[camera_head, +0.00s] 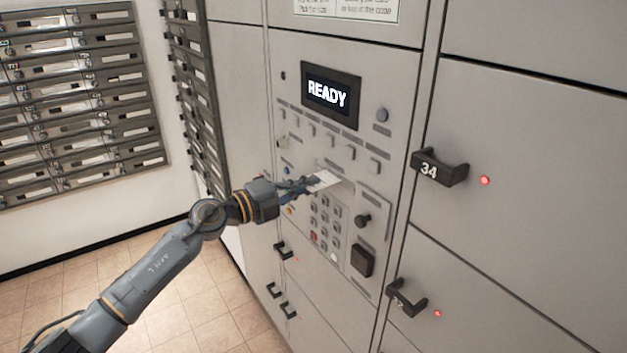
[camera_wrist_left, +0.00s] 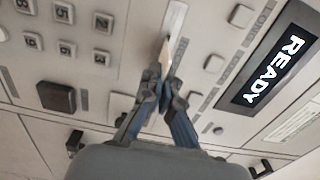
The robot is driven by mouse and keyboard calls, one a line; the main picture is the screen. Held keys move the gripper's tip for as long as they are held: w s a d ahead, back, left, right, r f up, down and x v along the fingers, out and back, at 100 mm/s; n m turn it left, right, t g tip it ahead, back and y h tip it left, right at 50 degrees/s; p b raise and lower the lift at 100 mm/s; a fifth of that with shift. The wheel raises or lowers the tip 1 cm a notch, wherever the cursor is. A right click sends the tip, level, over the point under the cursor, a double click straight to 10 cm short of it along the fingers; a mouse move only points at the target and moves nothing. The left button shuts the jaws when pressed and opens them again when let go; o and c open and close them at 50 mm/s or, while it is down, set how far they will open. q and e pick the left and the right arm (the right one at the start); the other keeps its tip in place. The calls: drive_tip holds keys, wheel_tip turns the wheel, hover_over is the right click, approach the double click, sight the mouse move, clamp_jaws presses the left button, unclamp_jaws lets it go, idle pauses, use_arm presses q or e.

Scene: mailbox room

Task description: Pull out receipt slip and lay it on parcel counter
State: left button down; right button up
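The receipt slip (camera_head: 325,179) is a small white strip at the slot in the grey locker control panel (camera_head: 345,150), just above the keypad. My left gripper (camera_head: 306,185) reaches it from the left. In the left wrist view the fingertips of my left gripper (camera_wrist_left: 164,82) come together on the near end of the pale slip (camera_wrist_left: 165,55). The slip's far end is still at the slot (camera_wrist_left: 175,18). The exact contact is small and partly hidden by the fingers. My right gripper and the parcel counter are not in view.
A screen reading READY (camera_head: 330,94) is above the slot, with a row of buttons between. The keypad (camera_head: 325,218) and a black knob (camera_head: 363,221) are close below. Locker handles stick out, such as number 34 (camera_head: 440,168). Mailboxes (camera_head: 75,90) line the left wall; the tiled floor is clear.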

use_arm(q)
drive_tip(key=shift+p+v, duration=0.45)
drive_tip(key=shift+v, duration=2.05)
